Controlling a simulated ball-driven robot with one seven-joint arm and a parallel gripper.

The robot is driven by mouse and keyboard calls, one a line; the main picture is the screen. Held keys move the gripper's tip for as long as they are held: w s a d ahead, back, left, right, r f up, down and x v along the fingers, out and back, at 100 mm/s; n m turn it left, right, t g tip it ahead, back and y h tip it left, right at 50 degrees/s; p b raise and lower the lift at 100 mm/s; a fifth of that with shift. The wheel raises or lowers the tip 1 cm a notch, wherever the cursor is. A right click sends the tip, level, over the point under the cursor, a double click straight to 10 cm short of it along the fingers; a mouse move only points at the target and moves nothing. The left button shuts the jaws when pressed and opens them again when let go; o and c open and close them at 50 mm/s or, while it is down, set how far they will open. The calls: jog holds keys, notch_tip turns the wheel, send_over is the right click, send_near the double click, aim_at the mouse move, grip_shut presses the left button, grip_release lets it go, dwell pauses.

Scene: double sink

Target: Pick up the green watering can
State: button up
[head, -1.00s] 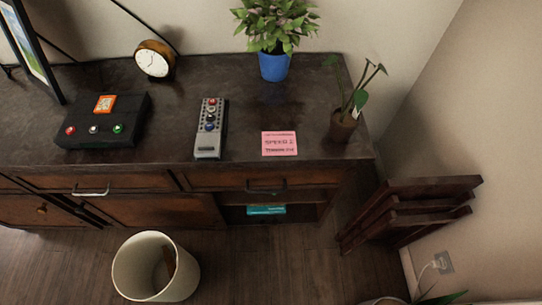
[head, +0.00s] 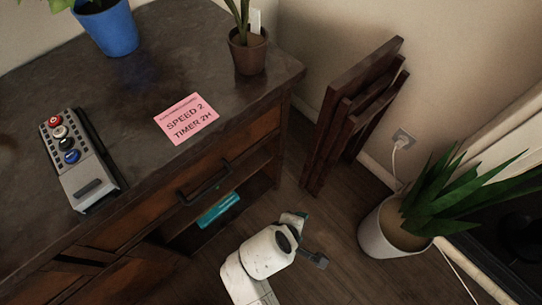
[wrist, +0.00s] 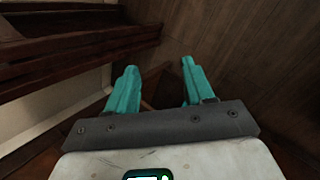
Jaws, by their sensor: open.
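I see no green watering can in either current view. My gripper (wrist: 159,66) shows in the wrist view with its two teal fingers apart and nothing between them.
The dark dresser (head: 140,80) fills the left, bearing a remote (head: 78,160), a pink note (head: 186,119), a blue pot (head: 108,30) and a brown pot (head: 247,53). A folded wooden chair (head: 350,115) leans by the wall. A white-potted plant (head: 385,230) stands right.

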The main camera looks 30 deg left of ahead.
jog(key=s+a+f+n+t+y+b, duration=0.1)
jog(key=s+a+f+n+y+b, duration=0.15)
jog(key=s+a+n, duration=0.4)
jog(key=s+a+f+n+t+y+b, duration=0.1)
jog(key=s+a+f+n+b, duration=0.2)
jog(key=a, duration=0.6)
jog(key=s+a+f+n+t+y+b, duration=0.1)
jog(key=s+a+f+n+y+b, duration=0.15)
jog(key=s+a+n+b, duration=0.4)
jog(key=w+a+m+b, duration=0.1)
jog(key=w+a, duration=0.1)
jog(key=w, duration=0.3)
jog(key=w+a+f+m+b, duration=0.1)
jog(key=w+a, duration=0.1)
jog(key=w, duration=0.2)
jog(key=w+a+f+m+b, duration=0.1)
jog(key=w+a, duration=0.1)
jog(key=w, duration=0.3)
jog(key=shift+w+a+f+h+b, duration=0.1)
jog(key=shift+w+a+h+b, duration=0.2)
jog(key=shift+a+h, duration=0.1)
jog(key=shift+c, duration=0.3)
grip_shut()
